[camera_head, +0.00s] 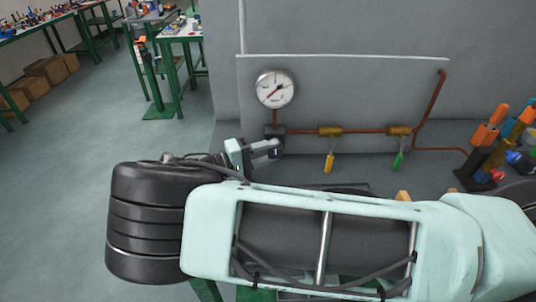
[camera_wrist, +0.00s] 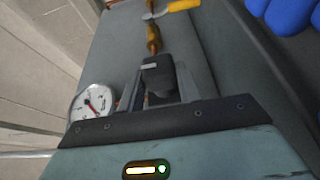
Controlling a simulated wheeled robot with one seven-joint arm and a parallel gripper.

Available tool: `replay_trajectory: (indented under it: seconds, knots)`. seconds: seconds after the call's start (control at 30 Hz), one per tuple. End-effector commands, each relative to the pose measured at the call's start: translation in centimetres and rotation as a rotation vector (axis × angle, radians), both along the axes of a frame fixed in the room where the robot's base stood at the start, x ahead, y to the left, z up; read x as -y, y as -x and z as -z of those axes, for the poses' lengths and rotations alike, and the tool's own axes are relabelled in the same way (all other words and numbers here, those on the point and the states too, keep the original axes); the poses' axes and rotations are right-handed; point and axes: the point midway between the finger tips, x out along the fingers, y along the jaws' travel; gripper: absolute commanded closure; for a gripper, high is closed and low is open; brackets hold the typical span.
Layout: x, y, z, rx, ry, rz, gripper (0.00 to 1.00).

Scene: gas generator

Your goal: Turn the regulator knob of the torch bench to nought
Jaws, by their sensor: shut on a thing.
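The dark regulator knob (camera_head: 275,131) sits on a copper pipe below a round white gauge (camera_head: 274,89) on a grey panel. The gauge has a red needle. In the wrist view the gauge (camera_wrist: 91,103) is at the left, and the dark knob (camera_wrist: 158,76) stands between the jaws. My gripper (camera_head: 274,148) reaches in from the left, its fingers at the knob; it is shut on the knob. In the wrist view my gripper (camera_wrist: 157,92) has one finger on each side of it. The gauge numbers are too small to read.
A yellow-handled valve (camera_head: 329,161) and a green-handled valve (camera_head: 398,160) hang from the pipe right of the knob. A rack with orange- and blue-handled torches (camera_head: 488,155) stands at the far right. Floor (camera_head: 75,160) is clear at the left; workbenches stand behind.

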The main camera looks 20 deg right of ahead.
Motion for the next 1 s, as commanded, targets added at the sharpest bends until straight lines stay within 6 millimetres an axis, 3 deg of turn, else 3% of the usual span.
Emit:
replay_trajectory:
  seconds: [0.4,0.43,0.5,1.0]
  knots:
    - [0.03,0.03,0.05,-0.004,0.008,0.0,0.88]
    - [0.03,0.03,0.05,-0.004,0.008,0.0,0.63]
    - [0.03,0.03,0.06,-0.004,0.008,0.0,0.44]
    - [-0.51,0.03,0.15,-0.004,0.006,-0.001,0.44]
